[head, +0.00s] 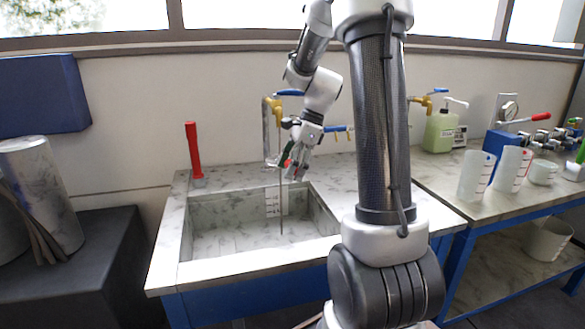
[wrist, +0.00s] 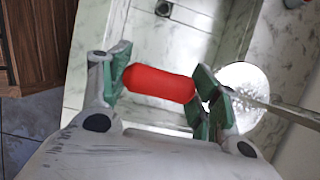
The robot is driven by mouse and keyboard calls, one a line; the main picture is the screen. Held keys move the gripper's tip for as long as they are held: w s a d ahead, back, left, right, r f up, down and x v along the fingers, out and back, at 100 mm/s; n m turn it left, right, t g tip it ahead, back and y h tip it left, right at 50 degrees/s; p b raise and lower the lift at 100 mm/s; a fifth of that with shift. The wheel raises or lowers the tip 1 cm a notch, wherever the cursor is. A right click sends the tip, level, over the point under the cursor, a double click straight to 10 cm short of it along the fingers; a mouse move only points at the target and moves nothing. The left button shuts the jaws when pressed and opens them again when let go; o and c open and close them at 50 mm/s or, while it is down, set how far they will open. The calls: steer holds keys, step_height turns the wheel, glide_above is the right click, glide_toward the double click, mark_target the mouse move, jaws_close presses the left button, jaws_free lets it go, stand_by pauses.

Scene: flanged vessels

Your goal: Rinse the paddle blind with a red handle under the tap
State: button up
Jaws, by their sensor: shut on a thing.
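My gripper (head: 291,160) is over the right back part of the sink basin (head: 215,238), close beside the tap (head: 273,107) with a blue lever. Its green-padded fingers are shut on the red handle (wrist: 160,84) in the wrist view. A bright pale disc (wrist: 248,80) shows beyond the right finger, which partly hides it; it looks like the blind's plate. A grey streak (wrist: 290,110) runs from the disc to the right edge. In the head view a thin vertical line (head: 281,205) runs down into the basin; it looks like water, but I cannot be sure.
A red upright piece (head: 194,150) stands on the sink's back left rim. My arm column blocks the sink's right side. At right, a bench holds a green bottle (head: 439,131), white beakers (head: 475,175) and valves. A dark drain (wrist: 163,8) shows in the basin.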

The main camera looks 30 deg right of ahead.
stand_by(0.4)
steer(key=shift+d, duration=0.6)
steer(key=shift+a, duration=0.1)
steer(key=shift+a, duration=0.5)
steer(key=shift+d, duration=0.1)
steer(key=shift+d, duration=0.5)
steer(key=s, duration=0.8)
steer(key=shift+a, duration=0.4)
steer(key=shift+s+r, duration=0.1)
stand_by(1.1)
